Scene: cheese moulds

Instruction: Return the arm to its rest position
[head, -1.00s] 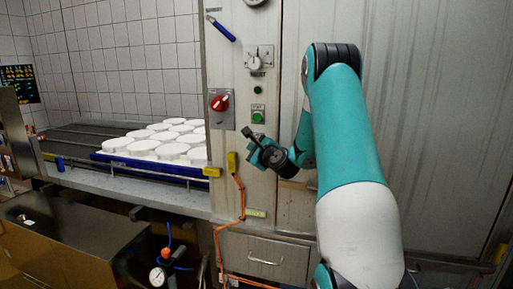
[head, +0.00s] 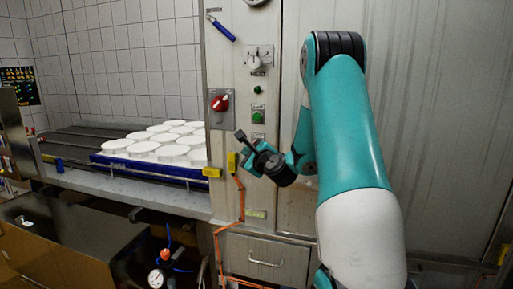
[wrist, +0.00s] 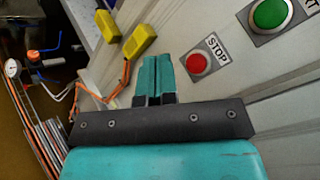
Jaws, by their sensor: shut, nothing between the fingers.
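My arm (head: 350,150) is bent in front of the metal cabinet, its teal upper link rising and its forearm folded down. My gripper (head: 241,138) is left of the arm, in front of the panel below the green button. In the wrist view my gripper (wrist: 152,62) has its two teal fingers together, with nothing between them. The red stop button (wrist: 197,63) is just right of the fingertips, apart from them in the picture. The green button (wrist: 270,12) is farther up and right.
The panel carries a red rotary switch (head: 219,103) and a dial knob (head: 260,62). White moulds (head: 144,150) stand in a blue tray (head: 150,167) on the conveyor at left. An orange cable (head: 241,195) hangs below a yellow block (head: 232,161). A drawer (head: 265,258) is beneath.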

